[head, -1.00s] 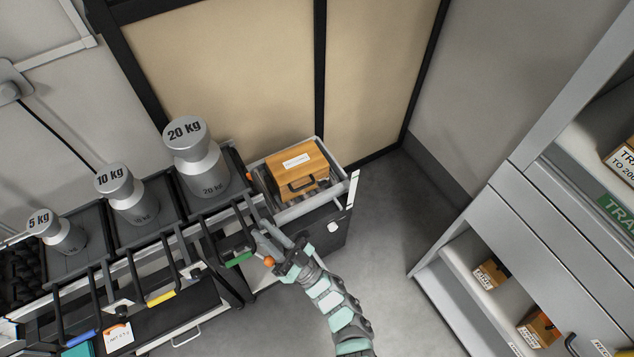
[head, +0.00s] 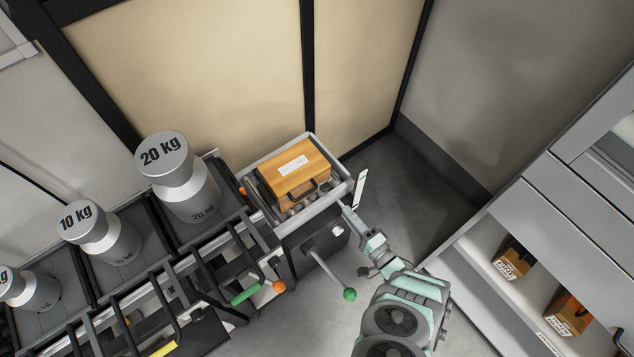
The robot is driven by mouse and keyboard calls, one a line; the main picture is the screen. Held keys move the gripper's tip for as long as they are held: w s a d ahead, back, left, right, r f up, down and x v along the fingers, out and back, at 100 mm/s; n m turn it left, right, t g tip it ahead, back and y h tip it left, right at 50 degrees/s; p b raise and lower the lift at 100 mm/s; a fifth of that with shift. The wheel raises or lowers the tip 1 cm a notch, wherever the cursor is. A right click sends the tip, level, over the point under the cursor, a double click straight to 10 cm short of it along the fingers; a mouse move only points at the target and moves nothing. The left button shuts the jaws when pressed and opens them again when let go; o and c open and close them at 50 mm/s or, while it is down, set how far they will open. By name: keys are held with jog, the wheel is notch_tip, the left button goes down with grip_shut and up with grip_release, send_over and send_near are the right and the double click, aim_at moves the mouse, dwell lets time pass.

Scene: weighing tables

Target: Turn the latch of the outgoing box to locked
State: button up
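The outgoing box is a wooden box (head: 283,184) with a white label on its lid and a dark handle on its front. It sits in a grey tray (head: 262,157) at the end of the weighing tables. The label is too small to read surely, and I cannot make out a latch or its position. My gripper (head: 346,212) is at the tray's front right corner, just right of and below the box. Its fingers are small and seen from above, so I cannot tell whether they are open or whether they touch the tray.
A lever with a green ball (head: 349,295) juts out below the tray, left of my arm. An orange knob (head: 279,286) and a green grip (head: 245,293) are further left. A 20 kg weight (head: 178,178) stands left of the tray. Shelves (head: 490,240) stand at right.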

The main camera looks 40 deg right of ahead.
aim_at(327, 189)
jog(key=w+b, duration=0.1)
jog(key=w, duration=0.6)
jog(key=w+d+b, duration=0.1)
jog(key=w, duration=0.2)
jog(key=shift+w+f+b, duration=0.2)
jog(key=shift+w+b, duration=0.1)
jog(key=shift+w, duration=0.1)
jog(key=shift+c, duration=0.3)
grip_shut()
